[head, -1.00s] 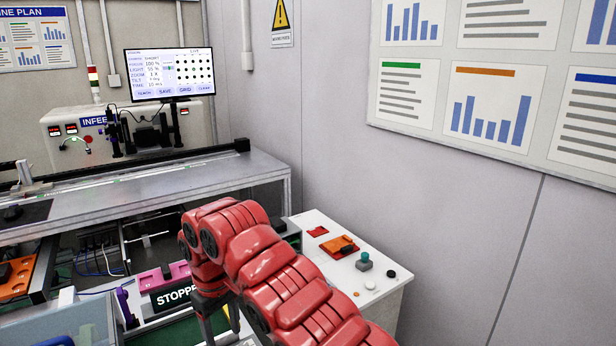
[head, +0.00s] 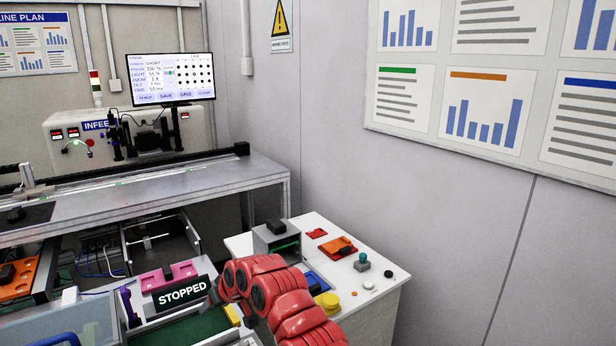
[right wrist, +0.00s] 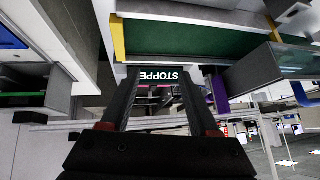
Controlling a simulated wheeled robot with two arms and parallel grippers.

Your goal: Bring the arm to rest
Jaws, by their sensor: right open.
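My right arm (head: 290,310), red and jointed, comes in from the bottom of the head view. It is bent over the space left of the white cabinet, with its end by the STOPPED sign (head: 181,293). My right gripper (right wrist: 158,74) shows in the right wrist view with its two dark fingers apart and nothing between them. The sign appears upside down beyond the fingertips. In the head view the gripper is small and partly hidden by the arm. My left gripper is not in view.
A white cabinet (head: 385,290) carries a grey open box (head: 276,240), an orange part (head: 338,246), a green knob (head: 362,262) and a yellow button (head: 328,302). A green belt (head: 195,330) lies left of the arm. A metal bench (head: 150,195) and monitor (head: 170,77) stand behind.

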